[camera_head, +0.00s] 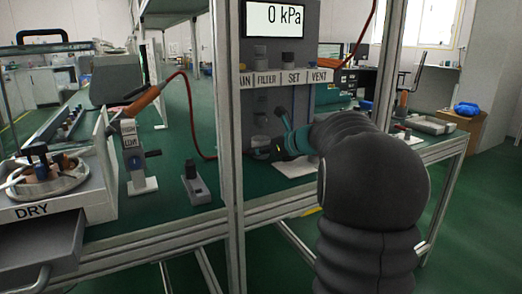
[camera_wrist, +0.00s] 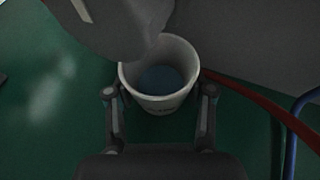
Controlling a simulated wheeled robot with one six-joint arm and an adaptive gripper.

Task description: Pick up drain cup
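The drain cup (camera_wrist: 160,104) is a pale, round, open-topped cup with dark blue inside and faint lettering on its front. In the wrist view it stands on the green surface between the two fingers of my gripper (camera_wrist: 160,92). The fingers are spread, one on each side of the cup, with narrow gaps beside its lower wall. A grey rounded body overhangs the cup's far left rim and hides part of it. In the head view my gripper (camera_head: 279,150) is at the foot of the grey panel, and the cup is hard to make out there.
The grey panel (camera_head: 272,100) with a 0 kPa display (camera_head: 276,19) rises behind my gripper. A red hose (camera_wrist: 255,97) runs to the right of the cup, with a blue tube (camera_wrist: 291,135) farther right. A bench frame post (camera_head: 230,150) stands left of my gripper.

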